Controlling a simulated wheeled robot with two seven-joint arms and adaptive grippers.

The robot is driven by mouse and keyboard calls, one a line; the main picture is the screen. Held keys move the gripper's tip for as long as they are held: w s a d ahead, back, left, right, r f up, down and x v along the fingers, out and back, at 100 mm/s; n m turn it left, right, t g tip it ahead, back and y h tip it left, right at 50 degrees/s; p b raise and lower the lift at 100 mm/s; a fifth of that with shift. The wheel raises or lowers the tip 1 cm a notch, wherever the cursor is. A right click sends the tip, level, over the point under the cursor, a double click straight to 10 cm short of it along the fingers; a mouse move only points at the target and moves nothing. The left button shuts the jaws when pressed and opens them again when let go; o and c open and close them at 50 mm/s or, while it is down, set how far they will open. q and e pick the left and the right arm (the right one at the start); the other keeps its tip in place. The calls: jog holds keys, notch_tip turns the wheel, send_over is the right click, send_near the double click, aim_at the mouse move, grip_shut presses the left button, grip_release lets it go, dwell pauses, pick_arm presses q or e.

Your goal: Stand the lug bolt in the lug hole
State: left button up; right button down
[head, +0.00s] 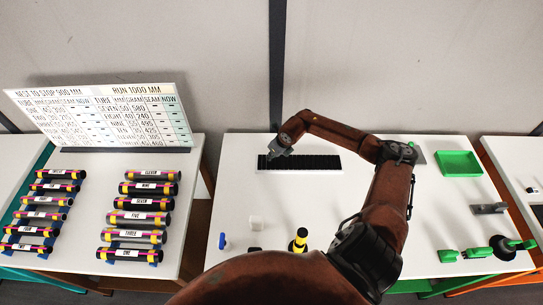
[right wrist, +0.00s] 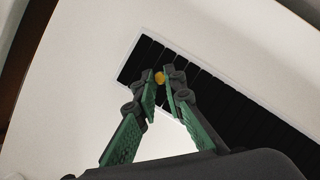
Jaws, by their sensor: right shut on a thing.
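My right gripper (head: 276,152) reaches over the left end of the black slotted rack (head: 318,162) at the back of the middle table. In the right wrist view its fingertips (right wrist: 162,80) are shut on a small yellow round piece (right wrist: 160,78), probably the lug bolt. Most of that piece is hidden by the fingers. The black rack with thin pale dividers (right wrist: 225,85) lies behind the fingertips there. I cannot tell whether the piece touches it. I cannot pick out the lug hole in either view. My left gripper is not in view.
A yellow-and-black piece (head: 299,241), a white block (head: 257,223) and a blue piece (head: 222,241) stand at the front. A green tray (head: 459,163), a grey block (head: 488,208) and green pieces (head: 477,252) are at right. Labelled tubes (head: 145,203) fill the left table.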

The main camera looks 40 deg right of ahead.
dwell(0.3)
jog(key=c, duration=1.9)
grip_release()
jog(key=shift+c, duration=0.2)
jog(key=v, duration=1.2)
